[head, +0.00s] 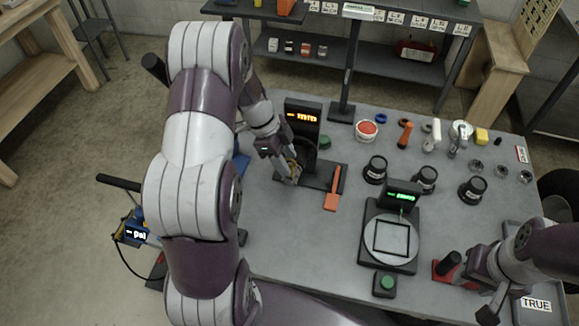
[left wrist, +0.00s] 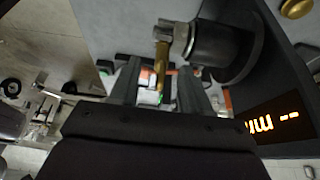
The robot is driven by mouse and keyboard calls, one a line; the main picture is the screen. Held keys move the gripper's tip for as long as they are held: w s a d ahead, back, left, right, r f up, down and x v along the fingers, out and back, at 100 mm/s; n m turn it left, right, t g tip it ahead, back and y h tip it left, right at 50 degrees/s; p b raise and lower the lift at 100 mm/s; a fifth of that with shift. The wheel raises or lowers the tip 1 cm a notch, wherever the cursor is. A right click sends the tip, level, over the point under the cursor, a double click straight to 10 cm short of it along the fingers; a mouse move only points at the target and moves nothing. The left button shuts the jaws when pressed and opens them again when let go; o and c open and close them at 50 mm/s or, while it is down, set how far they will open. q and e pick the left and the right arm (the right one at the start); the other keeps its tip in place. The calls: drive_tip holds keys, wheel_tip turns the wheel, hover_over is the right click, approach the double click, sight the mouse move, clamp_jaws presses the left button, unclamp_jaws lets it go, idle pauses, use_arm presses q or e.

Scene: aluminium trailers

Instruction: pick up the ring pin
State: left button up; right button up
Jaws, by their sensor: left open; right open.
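A brass-coloured pin (left wrist: 161,62), which looks like the ring pin, stands out from a grey metal holder on a dark round fixture (left wrist: 222,48) in the left wrist view. My left gripper (left wrist: 157,84) is open, and the pin shows between its two fingertips; I cannot tell whether they touch it. In the head view my left gripper (head: 293,178) is low at the black stand with the orange display (head: 303,113), and it largely hides the pin.
An orange scraper-like tool (head: 332,190) lies right of the left gripper. A scale with a green display (head: 391,238) and several black-lidded jars (head: 375,169) stand on the grey table. A red-based device (head: 447,266) is beside my right arm. The table's left front is clear.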

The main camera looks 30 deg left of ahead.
use_arm(q)
drive_tip(key=shift+d+f, duration=0.2)
drive_tip(key=shift+f, duration=0.25)
drive_tip(key=shift+w+f, duration=0.15)
drive_tip(key=shift+f, duration=0.1)
clamp_jaws()
drive_tip(key=shift+r, duration=0.1)
